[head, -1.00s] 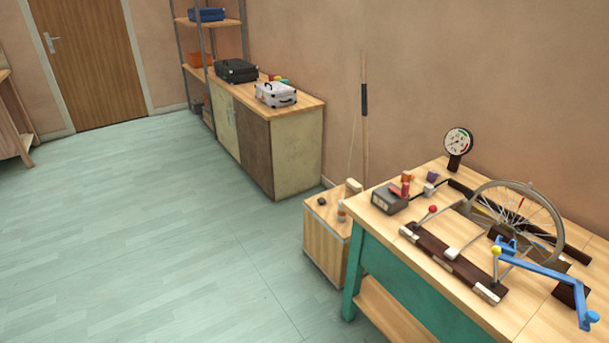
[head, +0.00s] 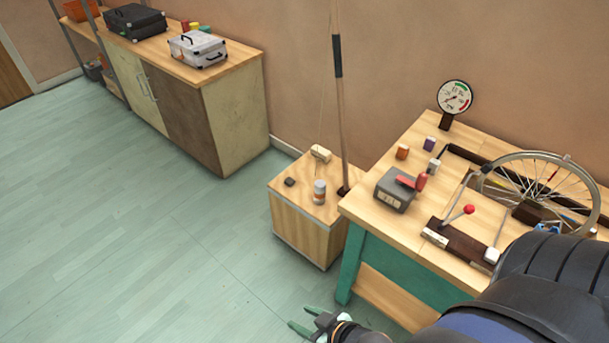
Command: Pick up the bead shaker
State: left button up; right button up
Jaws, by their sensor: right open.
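A small upright cylinder (head: 319,192), pale with a brownish band, stands on top of the low wooden box (head: 300,235). It looks like the bead shaker, though its details are too small to be sure. My right gripper (head: 302,319) shows at the bottom edge with green fingertips spread apart. It is open and empty, in front of the box and apart from the cylinder. Part of the gripper is cut off by the frame. My left gripper is not in view.
The box top also bears a dark small block (head: 289,183), a pale block (head: 320,153) and a tall upright pole (head: 340,110). A workbench (head: 378,217) with a wheel (head: 537,185) and gauge (head: 455,97) stands right. The floor at left is clear.

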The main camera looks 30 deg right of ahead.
aim_at(318, 192)
jog(key=i+z, duration=0.25)
jog(key=i, duration=0.15)
jog(key=i+j+z, duration=0.5)
jog(key=i, duration=0.25)
jog(key=i+j+z, duration=0.25)
jog(key=z, duration=0.15)
jog(key=i+j+z, duration=0.4)
